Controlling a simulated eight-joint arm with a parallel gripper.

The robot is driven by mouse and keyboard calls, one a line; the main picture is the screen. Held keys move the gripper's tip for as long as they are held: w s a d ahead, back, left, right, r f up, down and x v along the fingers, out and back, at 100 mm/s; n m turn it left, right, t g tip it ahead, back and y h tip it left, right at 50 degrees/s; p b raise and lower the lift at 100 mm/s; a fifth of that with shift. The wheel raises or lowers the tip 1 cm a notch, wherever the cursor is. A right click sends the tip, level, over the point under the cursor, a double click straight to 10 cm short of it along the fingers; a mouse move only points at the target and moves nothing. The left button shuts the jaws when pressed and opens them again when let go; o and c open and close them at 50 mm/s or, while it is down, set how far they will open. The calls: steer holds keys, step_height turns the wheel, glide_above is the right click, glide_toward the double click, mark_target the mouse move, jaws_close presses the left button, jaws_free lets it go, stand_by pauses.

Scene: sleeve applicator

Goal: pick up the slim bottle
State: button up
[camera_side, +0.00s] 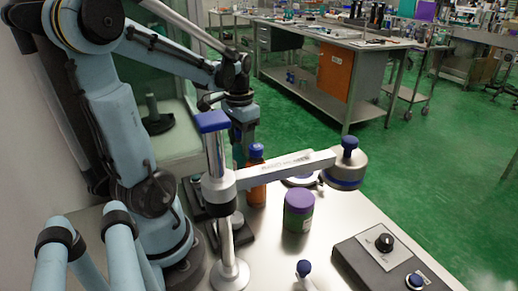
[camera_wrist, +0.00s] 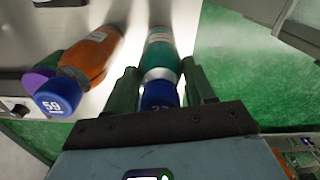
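A teal bottle (camera_wrist: 163,55) with a blue cap (camera_wrist: 159,95) stands in the wrist view, between the two dark green fingers of my gripper (camera_wrist: 160,72). It looks narrow, so I take it as the slim bottle. The fingers flank it with small gaps beside its body, and they look open. In the side view my gripper (camera_side: 243,135) is low at the back of the work surface, partly hidden behind the applicator stand and an orange bottle (camera_side: 257,190). The teal bottle cannot be made out clearly there.
The orange bottle also shows close by in the wrist view (camera_wrist: 92,52). A purple-lidded jar (camera_side: 299,210) stands nearer. The applicator stand (camera_side: 219,160) has a long horizontal arm (camera_side: 290,168). A control box (camera_side: 385,262) lies at the right front.

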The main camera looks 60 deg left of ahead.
jaws_close()
